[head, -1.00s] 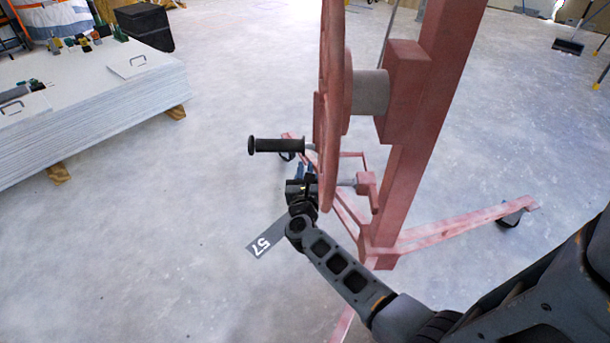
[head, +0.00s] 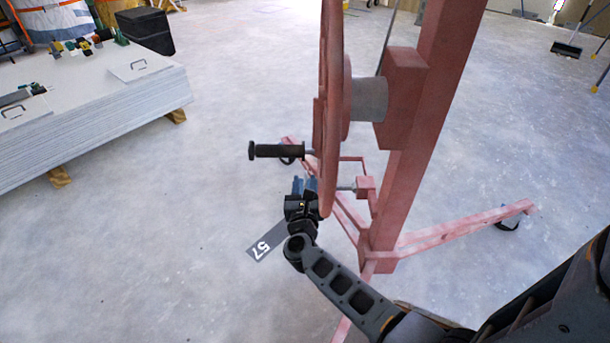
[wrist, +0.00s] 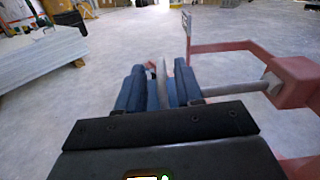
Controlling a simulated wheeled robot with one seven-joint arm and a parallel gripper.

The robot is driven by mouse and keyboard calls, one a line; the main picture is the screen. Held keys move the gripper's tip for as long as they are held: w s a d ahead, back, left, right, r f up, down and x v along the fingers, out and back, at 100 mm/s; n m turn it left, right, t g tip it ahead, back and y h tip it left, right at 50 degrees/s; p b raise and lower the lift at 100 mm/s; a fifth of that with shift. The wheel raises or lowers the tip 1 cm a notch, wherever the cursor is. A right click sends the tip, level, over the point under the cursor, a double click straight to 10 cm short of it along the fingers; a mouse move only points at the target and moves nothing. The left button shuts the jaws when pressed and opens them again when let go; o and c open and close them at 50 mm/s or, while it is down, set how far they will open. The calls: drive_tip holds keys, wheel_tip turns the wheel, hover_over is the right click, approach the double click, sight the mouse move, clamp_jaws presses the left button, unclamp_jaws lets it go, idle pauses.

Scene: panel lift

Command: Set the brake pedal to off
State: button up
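The red lift stand (head: 415,130) carries a large red wheel (head: 330,100), seen nearly edge-on, with a black handle (head: 280,151). Low on the stand, a grey rod (head: 346,188) comes out of a small red block (head: 365,187). The rod (wrist: 245,91) and block (wrist: 293,82) also show in the wrist view. A thin grey plate (wrist: 183,78) stands by the rod's left end at my fingertips; I cannot tell whether it is the brake pedal. My gripper (head: 305,185) is below the handle, its blue fingers (wrist: 163,90) parted by a narrow gap. Contact with the plate is unclear.
A stack of pale panels (head: 90,110) on wooden blocks stands at the left, with a black box (head: 145,30) behind it. A grey tag marked 57 (head: 265,243) shows near my wrist. The stand's red legs (head: 465,228) spread over the floor.

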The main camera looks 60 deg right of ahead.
drive_tip(key=shift+p+v, duration=0.3)
drive_tip(key=shift+v, duration=1.85)
drive_tip(key=w+d+n+p, duration=0.1)
drive_tip(key=d+n, duration=0.1)
drive_tip(key=n, duration=0.9)
drive_tip(key=w+d+n+p, duration=0.1)
drive_tip(key=d+n, duration=0.1)
drive_tip(key=n, duration=1)
drive_tip(key=w+d+n+p, duration=0.1)
drive_tip(key=d+n, duration=0.1)
drive_tip(key=n, duration=0.9)
drive_tip(key=shift+d+n, duration=0.1)
drive_tip(key=shift+n, duration=0.2)
drive_tip(key=shift+c, duration=0.2)
